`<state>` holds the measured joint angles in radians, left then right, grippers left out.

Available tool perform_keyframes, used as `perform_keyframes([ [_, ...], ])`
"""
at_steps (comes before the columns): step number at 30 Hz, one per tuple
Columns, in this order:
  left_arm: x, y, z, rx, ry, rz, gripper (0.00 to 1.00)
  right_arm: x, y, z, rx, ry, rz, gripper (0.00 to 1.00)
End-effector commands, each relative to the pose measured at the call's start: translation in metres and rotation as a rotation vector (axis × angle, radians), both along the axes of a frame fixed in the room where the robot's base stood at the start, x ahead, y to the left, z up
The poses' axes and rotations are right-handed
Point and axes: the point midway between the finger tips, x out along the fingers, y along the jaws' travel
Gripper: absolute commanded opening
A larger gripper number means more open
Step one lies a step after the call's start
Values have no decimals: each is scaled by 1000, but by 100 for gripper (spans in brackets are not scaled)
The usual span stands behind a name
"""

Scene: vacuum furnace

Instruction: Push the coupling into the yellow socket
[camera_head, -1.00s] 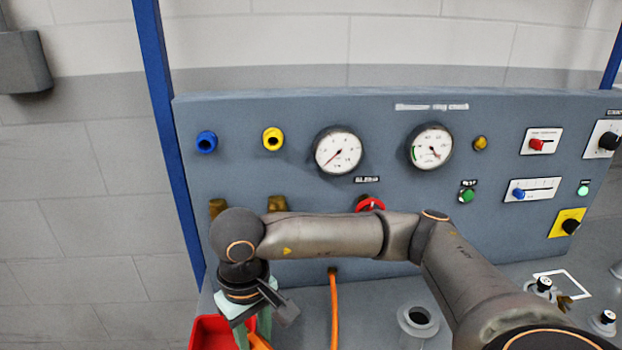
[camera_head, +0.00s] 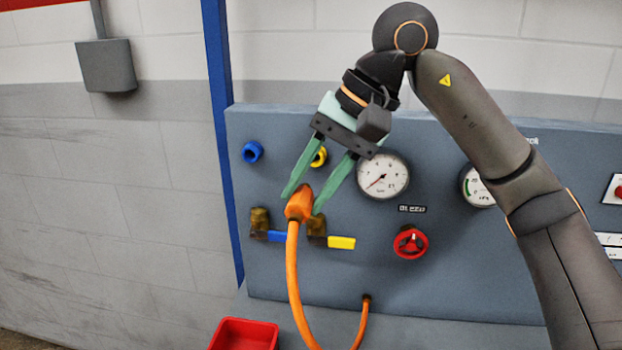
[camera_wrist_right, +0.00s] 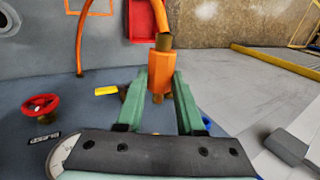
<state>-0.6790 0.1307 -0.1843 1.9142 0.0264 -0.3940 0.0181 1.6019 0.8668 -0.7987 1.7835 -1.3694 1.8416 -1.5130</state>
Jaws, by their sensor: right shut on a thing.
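My right gripper (camera_head: 306,203) is shut on the orange coupling (camera_head: 299,204), which has an orange hose hanging from it. The coupling and green fingers also show in the right wrist view (camera_wrist_right: 160,74), with a brass tip pointing back between the fingers. In the head view the gripper holds the coupling in front of the panel, just below the yellow socket (camera_head: 319,157). The coupling is apart from the socket. My left gripper is in neither view.
The blue socket (camera_head: 252,152) is left of the yellow one. Valves with a blue handle (camera_head: 278,236) and a yellow handle (camera_head: 341,242) sit below. A pressure gauge (camera_head: 383,176) and a red handwheel (camera_head: 410,242) are to the right. A red bin (camera_head: 244,335) stands below the panel.

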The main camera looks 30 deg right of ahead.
Motion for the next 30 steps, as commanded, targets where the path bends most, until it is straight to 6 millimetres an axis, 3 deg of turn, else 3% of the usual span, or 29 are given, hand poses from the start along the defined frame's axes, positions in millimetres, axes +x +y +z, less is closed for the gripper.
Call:
perform_keyframes([
  [5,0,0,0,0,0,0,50,-2,-1,17,22,-17,-22,0],
  [30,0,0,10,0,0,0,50,29,-25,16,21,-15,-23,0],
])
